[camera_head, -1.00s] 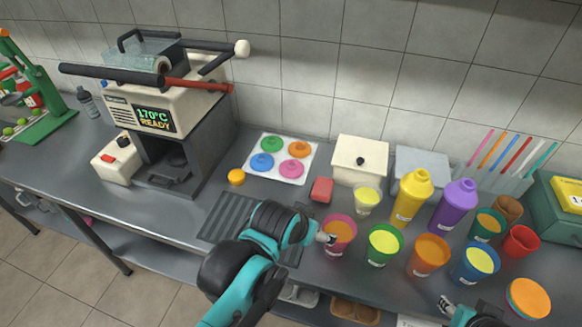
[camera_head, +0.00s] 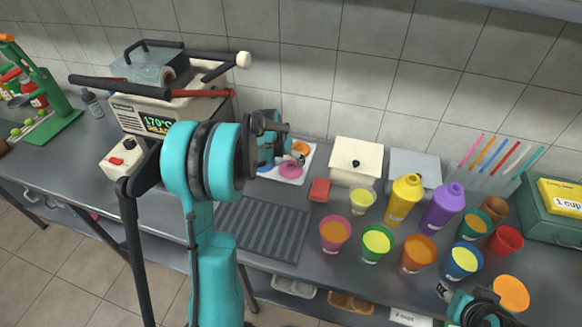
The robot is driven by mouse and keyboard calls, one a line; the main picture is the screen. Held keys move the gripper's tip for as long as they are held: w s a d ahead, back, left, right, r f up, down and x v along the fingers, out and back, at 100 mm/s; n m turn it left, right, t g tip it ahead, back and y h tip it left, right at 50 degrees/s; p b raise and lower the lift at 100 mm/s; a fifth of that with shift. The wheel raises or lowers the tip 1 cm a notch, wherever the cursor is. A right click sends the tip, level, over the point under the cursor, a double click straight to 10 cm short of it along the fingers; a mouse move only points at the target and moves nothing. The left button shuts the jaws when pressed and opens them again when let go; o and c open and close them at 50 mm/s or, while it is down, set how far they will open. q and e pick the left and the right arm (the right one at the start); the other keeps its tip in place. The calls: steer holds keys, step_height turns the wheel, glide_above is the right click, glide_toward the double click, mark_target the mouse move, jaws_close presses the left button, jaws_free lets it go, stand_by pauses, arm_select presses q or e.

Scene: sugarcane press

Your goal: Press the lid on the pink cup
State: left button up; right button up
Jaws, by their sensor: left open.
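The pink cup (camera_head: 335,234) stands upright on the counter, filled with orange and with no lid on it. The pink lid (camera_head: 291,168) lies on the white lid tray (camera_head: 307,172), with part of an orange lid (camera_head: 301,148) behind it. The tray's left side and its other lids are hidden by my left arm. My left gripper (camera_head: 288,147) is open over the tray, close to the pink lid; I cannot tell whether it touches it. My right gripper (camera_head: 447,291) is at the bottom right, near the blue cup, its jaws too small to read.
The green cup (camera_head: 377,243), orange cup (camera_head: 418,253) and blue cup (camera_head: 463,262) stand in a row right of the pink cup. Yellow (camera_head: 403,200) and purple (camera_head: 442,207) bottles stand behind. The sealing machine (camera_head: 150,105) is behind my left arm. The grooved drain mat (camera_head: 258,230) is clear.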

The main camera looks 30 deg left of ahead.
mark_target(290, 165)
arm_select(q)
steer(key=shift+b+x, duration=0.55)
steer(key=shift+x, duration=0.8)
steer(key=b+x, duration=0.1)
steer(key=x, duration=0.1)
steer(key=b+x, duration=0.1)
steer(key=x, duration=0.2)
steer(key=shift+w, duration=0.35)
steer(key=shift+d+r, duration=0.1)
steer(key=c, duration=0.7)
